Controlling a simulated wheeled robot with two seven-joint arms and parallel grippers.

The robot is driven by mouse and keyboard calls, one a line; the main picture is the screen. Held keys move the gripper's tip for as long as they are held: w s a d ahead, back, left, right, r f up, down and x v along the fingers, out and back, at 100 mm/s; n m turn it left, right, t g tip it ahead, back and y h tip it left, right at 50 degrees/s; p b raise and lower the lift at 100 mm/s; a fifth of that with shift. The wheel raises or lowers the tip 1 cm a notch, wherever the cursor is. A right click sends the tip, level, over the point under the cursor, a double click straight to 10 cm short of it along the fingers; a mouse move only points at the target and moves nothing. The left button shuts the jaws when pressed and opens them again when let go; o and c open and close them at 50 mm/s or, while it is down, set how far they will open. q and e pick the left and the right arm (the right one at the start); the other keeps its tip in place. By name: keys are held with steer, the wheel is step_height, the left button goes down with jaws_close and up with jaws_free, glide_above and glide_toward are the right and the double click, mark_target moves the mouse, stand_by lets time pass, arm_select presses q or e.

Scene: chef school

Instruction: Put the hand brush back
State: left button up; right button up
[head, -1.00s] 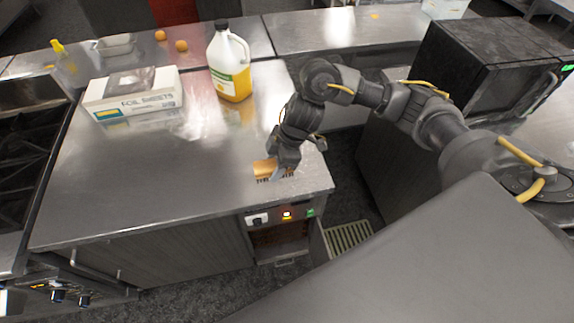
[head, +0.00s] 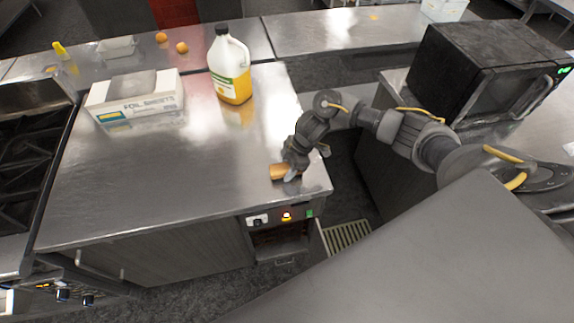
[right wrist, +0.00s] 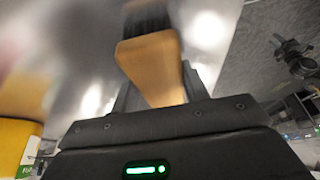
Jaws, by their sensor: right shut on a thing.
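The hand brush has a tan wooden body (head: 281,172) and shows at the right part of the steel counter, near its front right corner. My right gripper (head: 291,174) is shut on the brush, reaching down from above. In the right wrist view the tan brush body (right wrist: 152,62) sticks out from between the jaws, with dark bristles (right wrist: 146,20) at its far end. In the head view the bristles are hardly visible, so I cannot tell whether the brush touches the counter. My left gripper is not in view.
A jug of yellow liquid (head: 233,75) and a foil sheets box (head: 137,101) stand at the back of the counter (head: 170,180). A stove (head: 28,150) is at the left, a black microwave (head: 485,75) at the right. The counter's middle is clear.

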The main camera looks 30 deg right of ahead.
steer(key=o, duration=1.1)
steer(key=shift+r, duration=0.1)
steer(key=shift+d+r, duration=0.15)
steer(key=shift+r, duration=0.2)
steer(key=b+v, duration=0.2)
steer(key=v, duration=0.9)
steer(key=shift+s, duration=0.1)
